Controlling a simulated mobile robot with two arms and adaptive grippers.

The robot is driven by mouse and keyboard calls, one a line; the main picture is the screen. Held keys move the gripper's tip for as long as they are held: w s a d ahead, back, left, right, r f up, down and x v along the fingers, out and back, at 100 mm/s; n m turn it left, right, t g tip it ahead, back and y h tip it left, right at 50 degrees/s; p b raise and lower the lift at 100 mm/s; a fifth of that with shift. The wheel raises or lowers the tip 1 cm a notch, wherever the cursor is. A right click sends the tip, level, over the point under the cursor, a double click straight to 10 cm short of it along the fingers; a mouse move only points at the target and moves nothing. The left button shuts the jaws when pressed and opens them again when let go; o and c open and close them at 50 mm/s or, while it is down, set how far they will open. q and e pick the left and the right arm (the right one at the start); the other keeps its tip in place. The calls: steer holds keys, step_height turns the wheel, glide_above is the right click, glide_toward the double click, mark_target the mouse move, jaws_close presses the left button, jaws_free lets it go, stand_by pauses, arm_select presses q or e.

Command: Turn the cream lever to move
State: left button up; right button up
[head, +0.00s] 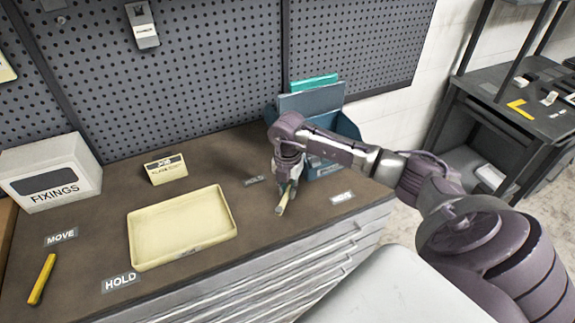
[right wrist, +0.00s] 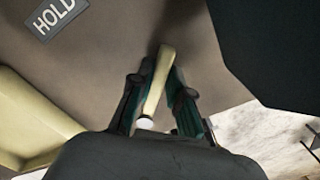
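The cream lever (head: 285,200) is a short bar near the right front of the brown bench top. My right gripper (head: 288,182) points down over it. In the right wrist view the cream lever (right wrist: 159,78) lies between the two fingers, which lean in against its sides near their tips; the gripper (right wrist: 162,85) looks shut on it. A MOVE label (head: 342,197) lies right of the lever, and a HOLD label (head: 254,180) lies to its left, also in the right wrist view (right wrist: 56,15). My left gripper is not in view.
A cream tray (head: 137,247) lies mid-bench. A yellow lever (head: 42,278) sits at the left between another MOVE label (head: 60,236) and HOLD label (head: 121,282). A FIXINGS box (head: 50,172) and small cream card (head: 166,168) stand behind. A blue file holder (head: 347,126) stands close behind my gripper.

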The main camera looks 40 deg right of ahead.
mark_target(288, 192)
steer(key=o, duration=0.4)
steer(key=shift+c, duration=0.2)
step_height(288, 192, up, 12)
stand_by(0.4)
